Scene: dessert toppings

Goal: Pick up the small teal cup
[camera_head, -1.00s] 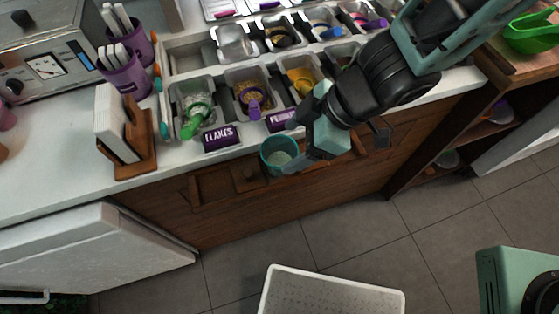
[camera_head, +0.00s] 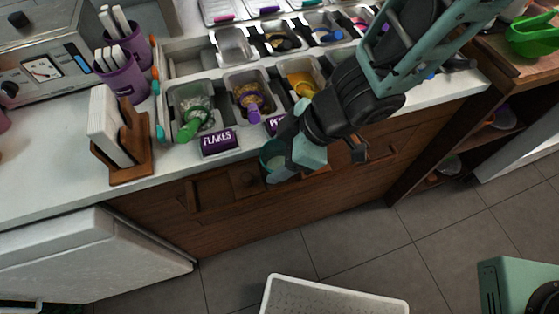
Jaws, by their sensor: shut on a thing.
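The small teal cup (camera_head: 270,154) is at the front edge of the counter, right of the "FLAKES" label. Only part of its left side and rim shows; my gripper hides the rest. My gripper (camera_head: 279,168) comes in from the upper right and is shut on the cup. Its fingers are partly hidden by its own body, so the exact contact is hard to see.
Topping tubs (camera_head: 190,104) with spoons stand in a rack just behind the cup. The purple "FLAKES" label (camera_head: 219,142) is close on the left. A wooden napkin holder (camera_head: 130,165) stands further left. Open floor (camera_head: 330,240) lies in front of the counter.

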